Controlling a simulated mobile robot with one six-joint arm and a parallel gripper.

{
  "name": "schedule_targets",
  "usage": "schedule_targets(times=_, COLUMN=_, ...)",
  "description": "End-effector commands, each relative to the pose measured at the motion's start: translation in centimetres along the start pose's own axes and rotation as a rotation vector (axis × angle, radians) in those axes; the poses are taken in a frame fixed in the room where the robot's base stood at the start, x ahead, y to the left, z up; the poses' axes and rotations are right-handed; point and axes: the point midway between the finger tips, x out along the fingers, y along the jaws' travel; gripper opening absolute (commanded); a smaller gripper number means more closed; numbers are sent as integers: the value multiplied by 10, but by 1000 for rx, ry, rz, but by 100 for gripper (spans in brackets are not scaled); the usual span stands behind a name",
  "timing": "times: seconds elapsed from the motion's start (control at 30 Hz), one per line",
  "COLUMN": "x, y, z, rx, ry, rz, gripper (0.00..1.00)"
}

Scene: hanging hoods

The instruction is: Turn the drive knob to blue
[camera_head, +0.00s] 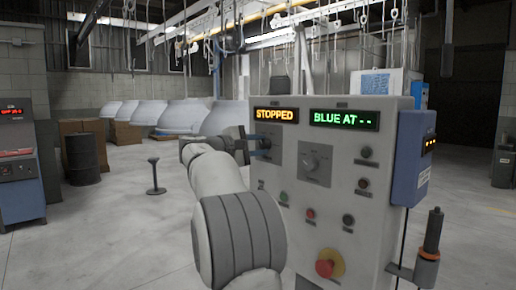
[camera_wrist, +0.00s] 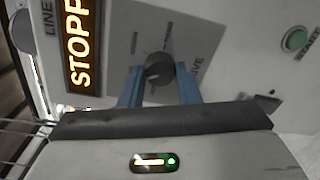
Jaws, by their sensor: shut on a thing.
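The drive knob (camera_wrist: 158,70) is a dark round knob on a grey plate whose partly hidden label ends in "IVE". In the wrist view my gripper (camera_wrist: 160,88) has its two blue fingers on either side of the knob, shut on it. In the head view my gripper (camera_head: 262,143) is at the upper left of the grey control panel (camera_head: 376,230), and its arm hides much of that knob. The orange display (camera_head: 275,115) reads "STOPPED". The green display (camera_head: 345,119) reads "BLUE AT --". The knob's exact setting is hard to read.
Several small buttons and a red mushroom button (camera_head: 329,263) are lower on the panel. A blue box (camera_head: 414,158) is on the panel's right side. Open floor lies left, with a dark barrel (camera_head: 83,158) and several pale hoods behind.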

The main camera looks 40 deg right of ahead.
Motion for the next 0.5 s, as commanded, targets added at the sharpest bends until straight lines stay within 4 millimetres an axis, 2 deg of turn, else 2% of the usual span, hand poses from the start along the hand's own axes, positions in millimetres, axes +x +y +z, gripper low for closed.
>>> schedule_targets(times=0.27, x=0, y=0, z=0, rx=1, ry=-1, rz=0, gripper=7)
schedule_targets(times=0.3, x=0, y=0, z=0, rx=0, ry=-1, rz=0, gripper=30)
schedule_targets(times=0.5, x=0, y=0, z=0, rx=0, ry=-1, rz=0, gripper=47)
